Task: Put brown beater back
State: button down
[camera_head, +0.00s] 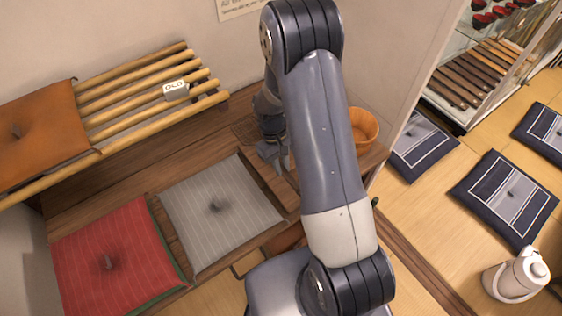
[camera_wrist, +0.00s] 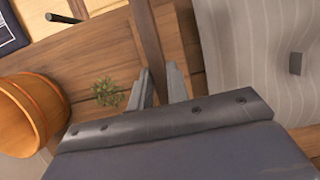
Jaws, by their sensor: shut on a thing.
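My gripper (camera_wrist: 160,88) is shut on the brown beater (camera_wrist: 147,38). The rest of the beater is out of that view or hidden by the gripper. In the head view my gripper (camera_head: 272,154) is low over the wooden bench, beside the grey cushion's back right corner. I cannot clearly make out the beater's outline there, as my arm covers much of that area.
A wooden bucket (camera_head: 364,128) stands right of my gripper, and shows in the wrist view (camera_wrist: 22,115) beside a small green sprig (camera_wrist: 106,92). The grey cushion (camera_head: 235,225) and red cushion (camera_head: 100,240) lie left. A bamboo rack (camera_head: 150,70) holds an orange cushion (camera_head: 45,130) and white sign (camera_head: 176,90).

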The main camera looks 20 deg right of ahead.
jog(key=shift+f+b, duration=2.7)
jog(key=shift+f, duration=1.05)
jog(key=c, duration=1.3)
grip_release()
jog(key=shift+r, duration=0.15)
jog(key=v, duration=1)
jog(key=shift+w+r+b, duration=0.15)
jog(key=shift+r+b, duration=0.1)
jog(key=shift+b, duration=0.15)
